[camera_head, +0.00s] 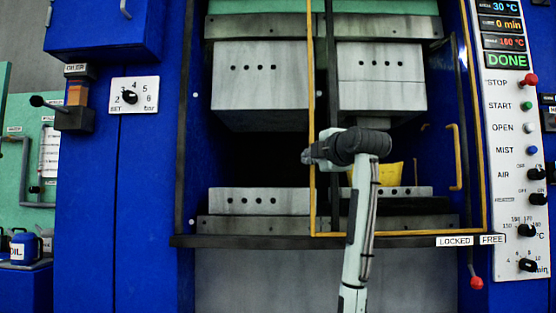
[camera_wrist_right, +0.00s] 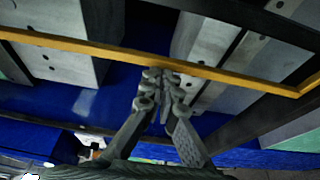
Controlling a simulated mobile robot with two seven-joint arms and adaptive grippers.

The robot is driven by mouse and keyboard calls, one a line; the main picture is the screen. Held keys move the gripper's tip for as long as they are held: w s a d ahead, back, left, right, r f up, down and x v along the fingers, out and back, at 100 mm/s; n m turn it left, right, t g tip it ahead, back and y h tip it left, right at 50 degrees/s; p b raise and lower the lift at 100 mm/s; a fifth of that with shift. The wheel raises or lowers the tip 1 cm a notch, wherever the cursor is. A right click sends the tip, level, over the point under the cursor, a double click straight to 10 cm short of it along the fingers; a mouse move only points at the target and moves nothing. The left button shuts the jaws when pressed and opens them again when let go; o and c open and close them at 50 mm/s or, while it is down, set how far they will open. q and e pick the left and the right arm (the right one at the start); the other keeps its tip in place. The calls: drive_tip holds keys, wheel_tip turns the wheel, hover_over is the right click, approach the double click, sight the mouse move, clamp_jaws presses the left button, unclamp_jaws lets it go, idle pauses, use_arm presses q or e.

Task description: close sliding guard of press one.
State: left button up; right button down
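The sliding guard of the press is a yellow-edged frame (camera_head: 312,90) in the head view. It covers the right part of the press opening; the left part is uncovered. A yellow handle (camera_head: 455,157) shows near its right side. My right gripper (camera_head: 308,156) points left at the frame's left upright bar. In the right wrist view that yellow bar (camera_wrist_right: 95,48) crosses at the tips of the right gripper (camera_wrist_right: 161,76). The fingers look closed together; I cannot tell whether they touch the bar. My left gripper is not in view.
Grey mould blocks (camera_head: 262,85) hang above lower ones (camera_head: 250,201), with a yellow piece (camera_head: 390,174) between them. A red-knobbed lever (camera_head: 477,283) hangs below the LOCKED and FREE labels (camera_head: 470,240). The control panel (camera_head: 508,150) reads DONE. A dark ledge (camera_head: 230,241) runs below the opening.

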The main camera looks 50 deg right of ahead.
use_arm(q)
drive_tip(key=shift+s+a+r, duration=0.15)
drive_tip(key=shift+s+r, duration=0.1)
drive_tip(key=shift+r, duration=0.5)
use_arm(e)
drive_tip(key=shift+s+d, duration=0.75)
drive_tip(key=shift+s, duration=0.2)
drive_tip(key=shift+s+d, duration=0.75)
drive_tip(key=shift+s, duration=0.15)
